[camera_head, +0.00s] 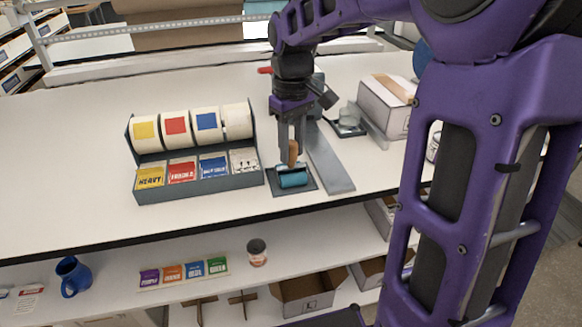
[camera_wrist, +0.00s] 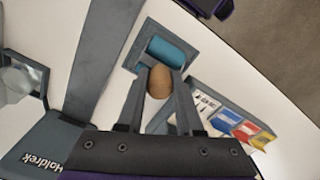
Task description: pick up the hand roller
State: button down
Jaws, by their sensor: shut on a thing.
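The hand roller has a teal cylinder (camera_head: 293,179) and a tan wooden handle (camera_head: 293,152). It stands at a dark grey square tray (camera_head: 309,185) near the table's front edge. My gripper (camera_head: 292,150) points down from above and is shut on the handle. In the wrist view the handle (camera_wrist: 160,82) lies between my two fingers, with the teal cylinder (camera_wrist: 166,51) beyond it over the tray (camera_wrist: 202,60). Whether the roller touches the tray cannot be told.
A grey rack (camera_head: 200,184) with label rolls and colored label packs stands just left. A long grey metal strip (camera_head: 330,165) lies close on the right. A cardboard-topped white box (camera_head: 382,112) is farther right. The table at far left is clear.

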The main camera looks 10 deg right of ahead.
notch_tip(320, 180, up, 10)
jog(key=shift+r+p, duration=0.1)
jog(key=shift+p, duration=0.9)
jog(key=c, duration=1.1)
grip_release()
jog(key=shift+c, duration=0.2)
jog(key=c, duration=0.4)
grip_shut()
